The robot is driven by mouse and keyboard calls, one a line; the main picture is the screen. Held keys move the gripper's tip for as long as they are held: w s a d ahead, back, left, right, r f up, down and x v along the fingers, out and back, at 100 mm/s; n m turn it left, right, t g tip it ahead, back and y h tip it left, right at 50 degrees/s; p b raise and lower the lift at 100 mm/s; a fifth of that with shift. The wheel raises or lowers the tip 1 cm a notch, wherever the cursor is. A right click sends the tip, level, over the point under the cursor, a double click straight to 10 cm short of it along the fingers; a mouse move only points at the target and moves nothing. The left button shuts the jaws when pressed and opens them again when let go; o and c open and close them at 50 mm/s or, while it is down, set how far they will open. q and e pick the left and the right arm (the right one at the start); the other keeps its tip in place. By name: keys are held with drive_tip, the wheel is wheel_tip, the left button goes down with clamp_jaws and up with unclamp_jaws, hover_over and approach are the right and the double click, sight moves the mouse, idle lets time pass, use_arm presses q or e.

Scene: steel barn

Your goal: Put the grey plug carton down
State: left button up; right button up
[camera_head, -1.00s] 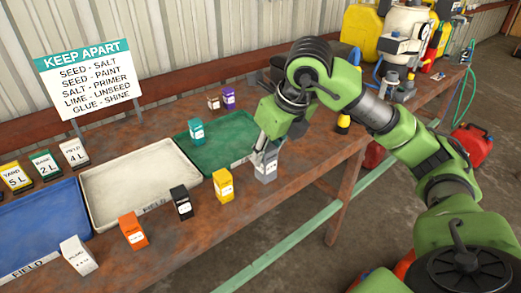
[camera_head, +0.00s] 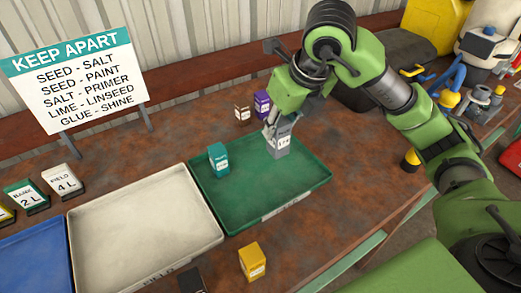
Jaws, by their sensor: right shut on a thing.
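The grey plug carton (camera_head: 278,147) is upright in my right gripper (camera_head: 272,127). The right gripper is shut on its upper part. The carton is over the back right part of the green tray (camera_head: 262,187); I cannot tell whether its base touches the tray floor. A teal carton (camera_head: 218,160) stands in the green tray to the left of it. My left gripper is not in view.
A brown carton (camera_head: 242,113) and a purple carton (camera_head: 262,103) stand behind the green tray. A cream tray (camera_head: 140,225) and a blue tray (camera_head: 35,262) lie to the left. A yellow carton (camera_head: 252,262) and a black carton (camera_head: 191,281) stand in front. The keep-apart sign (camera_head: 75,82) stands at the back left.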

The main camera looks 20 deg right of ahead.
drive_tip(key=shift+w, duration=0.35)
drive_tip(key=w+d+f+p, duration=0.1)
drive_tip(key=w+f+p, duration=0.1)
drive_tip(key=w+f, duration=0.2)
drive_tip(key=w+d+f+p, duration=0.2)
drive_tip(key=w+f, duration=0.2)
drive_tip(key=w+d+f+p, duration=0.2)
drive_tip(key=w+f, duration=0.2)
drive_tip(key=shift+d, duration=0.25)
drive_tip(key=shift+f, duration=0.3)
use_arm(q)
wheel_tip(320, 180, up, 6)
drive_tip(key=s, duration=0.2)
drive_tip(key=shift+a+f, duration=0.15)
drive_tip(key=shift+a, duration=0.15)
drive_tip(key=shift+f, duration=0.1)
